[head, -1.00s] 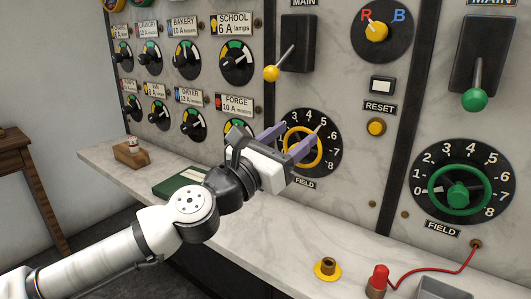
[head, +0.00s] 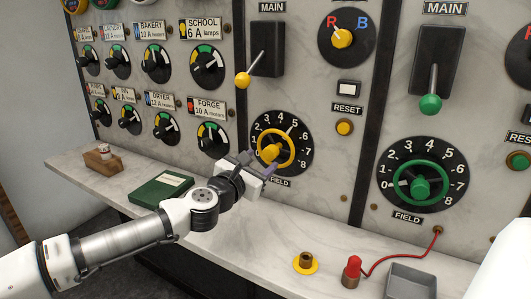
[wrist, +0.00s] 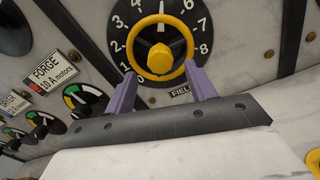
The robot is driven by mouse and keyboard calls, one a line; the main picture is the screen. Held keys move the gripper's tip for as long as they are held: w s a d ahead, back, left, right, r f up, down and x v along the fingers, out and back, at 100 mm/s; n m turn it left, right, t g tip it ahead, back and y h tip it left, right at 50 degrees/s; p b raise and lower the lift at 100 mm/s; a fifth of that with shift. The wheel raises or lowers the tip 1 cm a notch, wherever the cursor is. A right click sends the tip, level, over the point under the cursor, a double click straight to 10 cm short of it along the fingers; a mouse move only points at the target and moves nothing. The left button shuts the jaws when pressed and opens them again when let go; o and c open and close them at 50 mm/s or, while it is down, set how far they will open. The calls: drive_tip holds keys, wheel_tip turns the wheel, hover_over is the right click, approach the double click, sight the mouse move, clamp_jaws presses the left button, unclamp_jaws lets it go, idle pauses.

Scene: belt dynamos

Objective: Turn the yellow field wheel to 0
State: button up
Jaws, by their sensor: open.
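The yellow field wheel (head: 291,151) is a ring with a yellow hub on a black dial numbered up to 8. Its white pointer mark stands near 5, and shows at the top of the wheel in the wrist view. My gripper (head: 258,163) is open and empty at the wheel's lower left in the head view. In the wrist view the purple fingers (wrist: 161,72) stand apart at the lower left and lower right of the wheel (wrist: 160,84). They appear short of the rim; contact cannot be told.
Above are the yellow-knobbed MAIN lever (head: 242,80), a red-blue selector (head: 342,38) and a yellow reset button (head: 344,127). A green field wheel (head: 420,187) is right. The counter holds a green box (head: 160,188), a yellow-based socket (head: 306,263), a red plug (head: 353,268) and a grey tray (head: 412,280).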

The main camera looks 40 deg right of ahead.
sight(268, 155)
drive_tip(key=shift+p+x, duration=0.35)
drive_tip(key=shift+x, duration=1.6)
drive_tip(key=shift+c, duration=0.3)
drive_tip(key=c, duration=0.9)
